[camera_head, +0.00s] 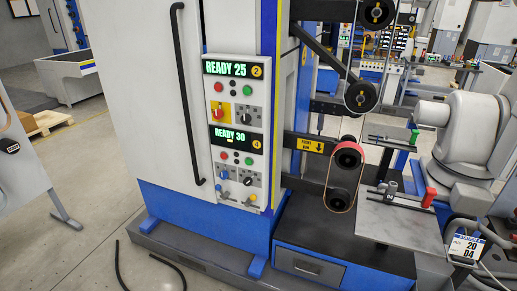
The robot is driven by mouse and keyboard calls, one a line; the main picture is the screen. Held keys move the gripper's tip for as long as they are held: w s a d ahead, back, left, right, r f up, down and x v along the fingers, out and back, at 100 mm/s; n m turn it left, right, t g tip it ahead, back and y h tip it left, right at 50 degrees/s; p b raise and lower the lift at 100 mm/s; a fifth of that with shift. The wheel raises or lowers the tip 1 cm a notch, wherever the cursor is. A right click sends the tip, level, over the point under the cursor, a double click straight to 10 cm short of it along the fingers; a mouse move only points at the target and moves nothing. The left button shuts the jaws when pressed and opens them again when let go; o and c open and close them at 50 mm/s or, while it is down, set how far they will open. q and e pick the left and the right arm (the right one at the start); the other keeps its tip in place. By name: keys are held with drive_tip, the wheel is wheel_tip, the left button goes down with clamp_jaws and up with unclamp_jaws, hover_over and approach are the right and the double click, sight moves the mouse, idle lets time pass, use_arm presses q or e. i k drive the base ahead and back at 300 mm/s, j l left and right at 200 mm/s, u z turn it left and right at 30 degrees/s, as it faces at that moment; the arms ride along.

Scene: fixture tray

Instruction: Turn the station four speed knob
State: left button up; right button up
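The station four panel (236,168) is the lower half of a light grey control box on the white machine. Its display (230,134) reads READY 30 in green, beside a yellow badge (256,144) with a 4. Below are small push buttons. A dark round knob (247,180) sits on a marked plate at the panel's right, with blue-topped controls (224,174) to its left. The knob's label and exact pointer angle are too small to read. Neither of my grippers is in view, and nothing touches the panel.
The station two panel (233,95) above reads READY 25 and has a similar dark knob (246,118). A long black door handle (183,95) stands left of the box. A belt sander (346,175) and a white robot arm (455,140) are to the right.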

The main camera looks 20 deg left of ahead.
sight(248, 181)
drive_tip(key=i+j+u, duration=0.1)
drive_tip(key=j+u, duration=0.25)
drive_tip(key=i+j+u, duration=0.15)
drive_tip(key=u, duration=0.25)
drive_tip(key=i+j+u, duration=0.2)
drive_tip(key=u, duration=0.15)
